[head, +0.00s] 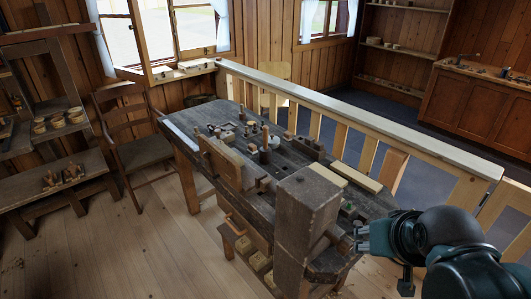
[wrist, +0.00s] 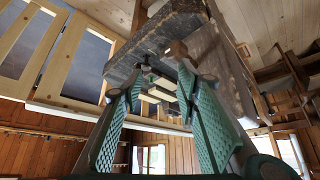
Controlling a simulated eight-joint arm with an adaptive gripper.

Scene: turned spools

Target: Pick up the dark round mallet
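A dark round block with a paler upright handle (head: 265,155) stands on the workbench (head: 285,160) in the head view; it looks like the dark round mallet, though it is small there. My gripper (head: 361,238) is at the bench's near right end, well apart from it. The wrist view shows my gripper (wrist: 160,82) with its two green-padded fingers spread and nothing held between them. The bench end lies beyond the fingertips there. I cannot make out the mallet in the wrist view.
A tall dark wooden block (head: 306,205) rises at the bench's near end, close to my gripper. An upright board (head: 220,163) and several small turned pieces crowd the top. A pale railing (head: 350,110) runs behind the bench. The floor (head: 150,240) at left is open.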

